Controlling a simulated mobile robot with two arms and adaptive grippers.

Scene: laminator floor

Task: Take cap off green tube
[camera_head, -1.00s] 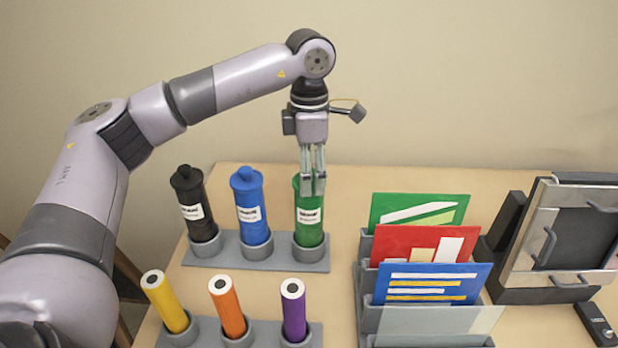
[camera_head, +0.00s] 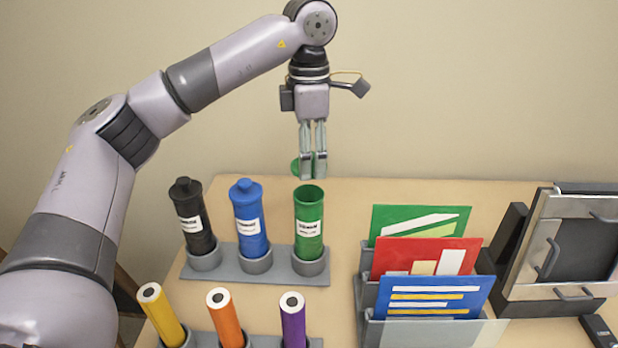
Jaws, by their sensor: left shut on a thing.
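The green tube (camera_head: 309,222) stands upright in the right cup of the rear grey rack (camera_head: 232,278), and its top is open. My left gripper (camera_head: 313,168) is straight above the tube, pointing down. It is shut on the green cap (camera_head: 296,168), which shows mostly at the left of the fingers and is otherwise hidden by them. The cap is apart from the tube, a little above its rim. My right gripper is not in view.
A capped blue tube (camera_head: 249,222) and a capped black tube (camera_head: 191,218) stand left of the green one. Yellow (camera_head: 161,314), orange (camera_head: 225,318) and purple (camera_head: 293,322) rolls stand in front. A folder rack (camera_head: 362,300) and a metal-framed machine (camera_head: 548,250) are at the right.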

